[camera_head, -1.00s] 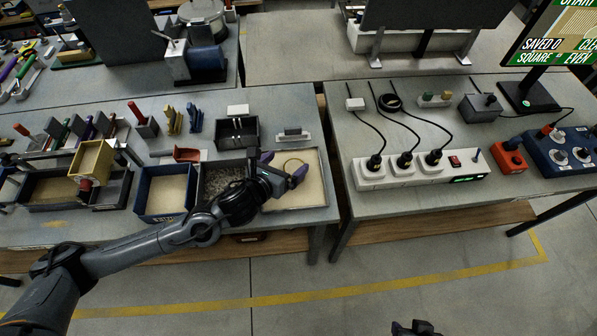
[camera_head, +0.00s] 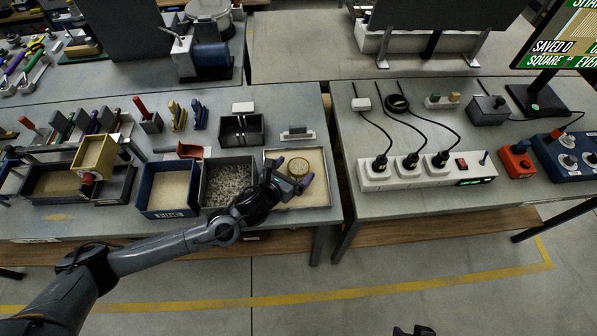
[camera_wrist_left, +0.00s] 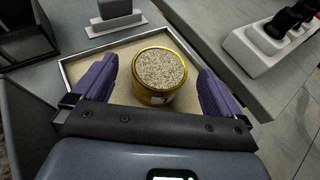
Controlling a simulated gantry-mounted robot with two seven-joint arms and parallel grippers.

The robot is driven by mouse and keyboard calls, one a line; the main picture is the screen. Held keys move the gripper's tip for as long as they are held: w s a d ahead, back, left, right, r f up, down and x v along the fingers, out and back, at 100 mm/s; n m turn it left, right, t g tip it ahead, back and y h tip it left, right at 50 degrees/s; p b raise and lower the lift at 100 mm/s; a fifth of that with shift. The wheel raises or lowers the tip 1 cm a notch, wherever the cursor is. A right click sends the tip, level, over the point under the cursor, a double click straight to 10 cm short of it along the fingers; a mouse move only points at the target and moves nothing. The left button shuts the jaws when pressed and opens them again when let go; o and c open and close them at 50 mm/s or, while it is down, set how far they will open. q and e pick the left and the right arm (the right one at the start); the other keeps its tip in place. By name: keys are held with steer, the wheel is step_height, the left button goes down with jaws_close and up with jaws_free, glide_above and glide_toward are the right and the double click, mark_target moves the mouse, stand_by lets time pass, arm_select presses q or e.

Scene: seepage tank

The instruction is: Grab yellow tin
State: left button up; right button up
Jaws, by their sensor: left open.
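The yellow tin (camera_head: 298,168) is a round, open tin with a gold rim, filled with grainy grey-beige material. It stands upright in a shallow tray (camera_head: 325,196) with a pale sandy floor, and it also shows in the left wrist view (camera_wrist_left: 160,71). My left gripper (camera_head: 288,173) is open, with one purple finger on each side of the tin. In the left wrist view, gaps show between the tin and both fingers. Part of the tin's lower side is hidden behind the gripper in the head view. A dark part of mine, perhaps the right gripper (camera_head: 413,330), barely shows at the bottom edge.
A gravel-filled box (camera_head: 227,159) and a blue sand box (camera_head: 168,163) stand left of the tray. A small grey block (camera_head: 297,134) stands behind it. A white power strip (camera_head: 425,170) lies on the right table, across a gap.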

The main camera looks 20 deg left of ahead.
mark_target(300, 165)
arm_select(q)
steer(key=x, duration=0.5)
steer(key=shift+w, duration=0.15)
steer(key=c, duration=1.1)
steer(key=shift+c, duration=0.5)
steer(key=shift+r, duration=0.1)
